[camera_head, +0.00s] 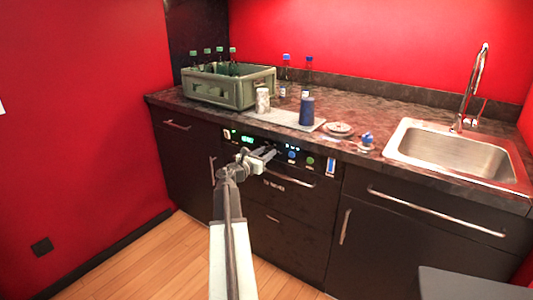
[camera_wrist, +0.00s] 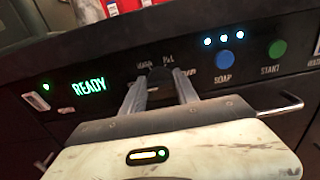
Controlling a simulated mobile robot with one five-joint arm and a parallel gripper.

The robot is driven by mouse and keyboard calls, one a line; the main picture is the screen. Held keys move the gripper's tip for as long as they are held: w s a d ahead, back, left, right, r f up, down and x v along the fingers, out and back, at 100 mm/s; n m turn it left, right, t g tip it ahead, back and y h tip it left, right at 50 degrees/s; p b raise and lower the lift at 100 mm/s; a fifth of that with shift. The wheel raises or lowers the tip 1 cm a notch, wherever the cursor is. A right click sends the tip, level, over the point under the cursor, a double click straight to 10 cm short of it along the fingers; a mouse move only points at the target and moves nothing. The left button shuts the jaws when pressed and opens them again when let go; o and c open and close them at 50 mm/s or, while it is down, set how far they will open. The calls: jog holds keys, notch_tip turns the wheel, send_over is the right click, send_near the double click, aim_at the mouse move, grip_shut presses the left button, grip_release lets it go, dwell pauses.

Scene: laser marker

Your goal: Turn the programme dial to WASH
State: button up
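The dark control panel of the machine under the counter shows in the wrist view (camera_wrist: 110,95), with a green READY display (camera_wrist: 88,87). The programme dial (camera_wrist: 160,74) is dark and mostly hidden between the fingers of my gripper (camera_wrist: 159,82); small white labels, hard to read, stand above it. Where its pointer stands cannot be seen. The two grey fingers are apart, one at each side of the dial area. Whether they touch the dial is unclear. In the head view my gripper (camera_head: 265,154) is at the front of the panel.
Right of the dial are a blue SOAP button (camera_wrist: 225,60) with lit dots above and a green START button (camera_wrist: 277,49). A bar handle (camera_wrist: 280,106) sticks out below. On the counter stand a green bottle crate (camera_head: 230,92), a dark blue can (camera_head: 307,111) and a sink (camera_head: 450,155).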

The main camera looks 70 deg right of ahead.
grip_shut()
jog(key=shift+s+d, duration=0.1)
jog(key=shift+m, duration=0.3)
jog(key=m, duration=0.4)
jog(key=shift+s+a+f, duration=0.1)
jog(key=shift+a, duration=0.1)
jog(key=m, duration=0.7)
jog(key=shift+s, duration=0.15)
jog(key=shift+f, duration=0.1)
